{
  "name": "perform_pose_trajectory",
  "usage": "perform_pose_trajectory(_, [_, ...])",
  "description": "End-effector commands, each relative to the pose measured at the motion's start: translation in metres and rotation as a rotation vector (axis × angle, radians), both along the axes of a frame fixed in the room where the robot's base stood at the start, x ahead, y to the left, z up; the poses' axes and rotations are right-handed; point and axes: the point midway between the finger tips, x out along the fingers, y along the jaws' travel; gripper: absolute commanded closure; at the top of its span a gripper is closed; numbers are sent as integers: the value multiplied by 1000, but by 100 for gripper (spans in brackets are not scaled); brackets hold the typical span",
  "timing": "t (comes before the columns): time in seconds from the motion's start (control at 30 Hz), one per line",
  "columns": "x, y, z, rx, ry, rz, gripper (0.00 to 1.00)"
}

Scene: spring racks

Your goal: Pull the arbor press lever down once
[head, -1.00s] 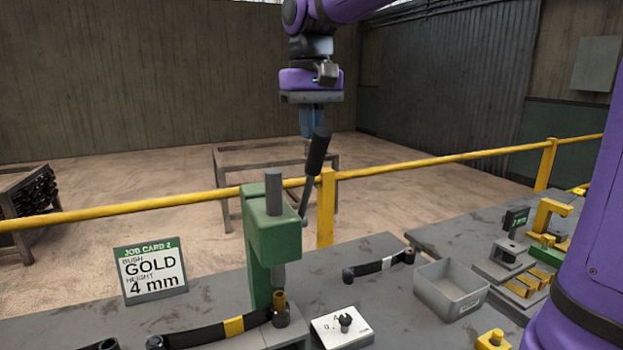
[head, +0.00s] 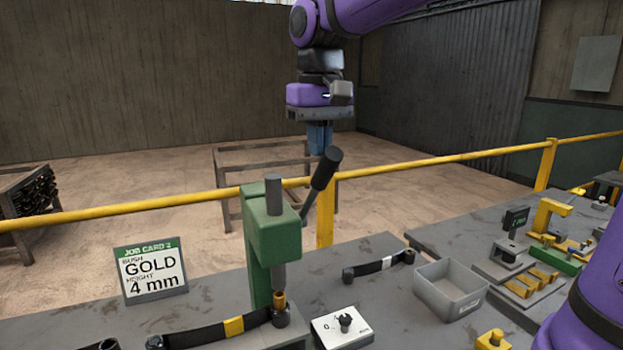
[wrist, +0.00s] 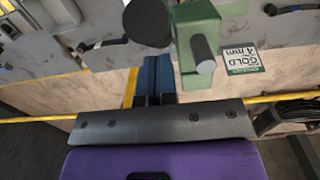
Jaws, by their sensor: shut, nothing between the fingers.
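The green arbor press (head: 270,245) stands on the bench with its grey ram (head: 278,276) pointing down above a gold bush (head: 280,299). Its lever (head: 326,168) has a black grip and slants up and to the right from the press head. My gripper (head: 319,148) points down with its blue fingers closed and empty, at the top of the lever grip. In the wrist view the closed fingers (wrist: 155,75) are right beside the black grip (wrist: 148,22), and the press (wrist: 197,40) is to their right. I cannot tell for sure whether they touch the grip.
A job card (head: 151,268) reading gold, 4 mm stands left of the press. A dial box (head: 342,327), a dark strap-like arm with a white band (head: 385,264) and a grey bin (head: 449,289) are to the right. A yellow rail (head: 430,163) runs behind the bench.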

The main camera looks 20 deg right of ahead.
Motion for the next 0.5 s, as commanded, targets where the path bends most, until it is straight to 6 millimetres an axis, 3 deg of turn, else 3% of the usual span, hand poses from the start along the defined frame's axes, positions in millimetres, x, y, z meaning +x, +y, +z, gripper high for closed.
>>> perform_pose_trajectory(0.5, [-23,0,-23,0,1,1,100])
